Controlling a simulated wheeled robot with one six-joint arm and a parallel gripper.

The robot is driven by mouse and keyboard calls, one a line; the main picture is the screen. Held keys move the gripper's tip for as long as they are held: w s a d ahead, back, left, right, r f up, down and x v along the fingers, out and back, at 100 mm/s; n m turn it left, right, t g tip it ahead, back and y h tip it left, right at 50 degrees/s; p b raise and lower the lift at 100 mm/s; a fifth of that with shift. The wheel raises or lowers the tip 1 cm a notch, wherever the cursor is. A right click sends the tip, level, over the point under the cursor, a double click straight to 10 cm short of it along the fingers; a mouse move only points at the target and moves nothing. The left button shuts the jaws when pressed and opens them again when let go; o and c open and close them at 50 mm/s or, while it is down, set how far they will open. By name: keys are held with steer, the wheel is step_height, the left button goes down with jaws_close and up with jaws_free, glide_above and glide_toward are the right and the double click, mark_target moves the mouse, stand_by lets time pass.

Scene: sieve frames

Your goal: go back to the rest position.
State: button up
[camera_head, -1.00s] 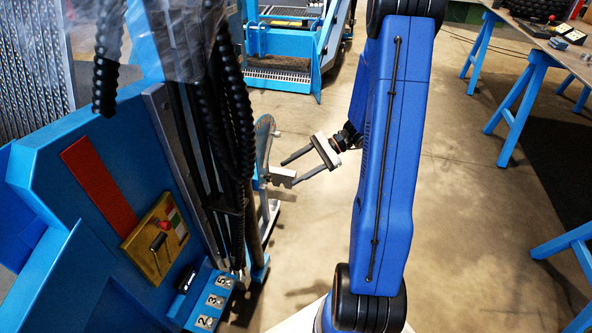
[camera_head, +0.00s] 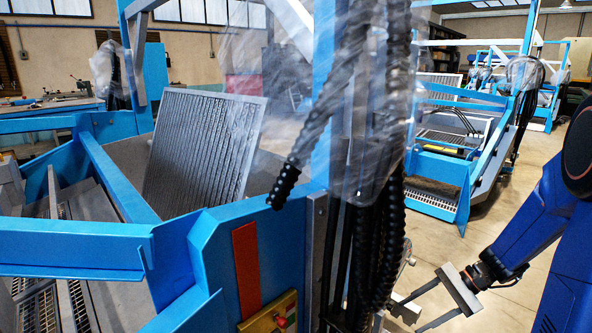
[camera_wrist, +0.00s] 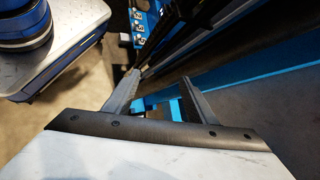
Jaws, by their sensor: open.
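My gripper (camera_head: 408,317) is at the lower right of the head view, beside the blue sieve machine (camera_head: 205,265). Its two fingers are apart and point left toward the machine. Nothing shows between them. A pale handle-like part at the machine's side lies close to the fingertips; I cannot tell if they touch. In the wrist view my gripper (camera_wrist: 159,77) has both fingers spread, with the dark and blue machine side beyond them. My blue arm fills the right edge of the head view.
A grey slatted sieve frame (camera_head: 203,150) stands tilted in the machine. Black ribbed hoses (camera_head: 390,170) and clear plastic hang near my gripper. A second blue machine (camera_head: 440,180) stands behind. Bare concrete floor (camera_head: 500,215) lies between it and my arm.

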steer(key=s+a+r+n+t+h, duration=0.1)
steer(key=s+r+n+t+h, duration=0.1)
steer(key=s+r+n+h, duration=0.3)
steer(key=s+a+r+n+t+h, duration=0.2)
steer(key=s+r+n+h, duration=0.3)
steer(key=s, duration=0.8)
steer(key=shift+s+a+r+n+t, duration=0.25)
steer(key=shift+r+n+t, duration=0.2)
steer(key=shift+r, duration=1.4)
